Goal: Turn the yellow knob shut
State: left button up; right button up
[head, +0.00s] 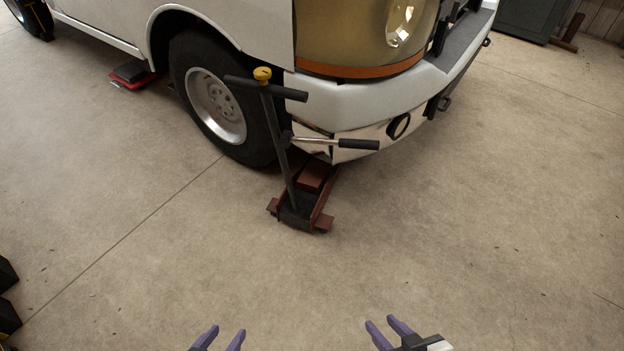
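The yellow knob (262,74) sits on top of the upright handle of a floor jack, at the middle of its black T-shaped crossbar (285,90). The jack's dark red body (314,176) stands on the floor by the pickup's front wheel, partly under the bumper. How far the knob is turned cannot be told. My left gripper (220,340) is at the bottom edge, its two purple fingers apart, empty. My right gripper (383,328) is at the bottom, right of it, also with fingers apart and empty. Both are well short of the jack and knob.
A white pickup (243,25) with its front wheel (215,105) stands behind the jack. A second lever with a black grip (358,144) sticks out rightward from the jack handle. Black and yellow items (8,300) lie at the left edge. The concrete floor between is clear.

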aim_at(263, 74)
jog(key=k, duration=0.6)
jog(key=z, duration=0.7)
jog(key=i, duration=0.65)
jog(key=z, duration=0.5)
jog(key=i, duration=0.85)
jog(key=u, duration=0.4)
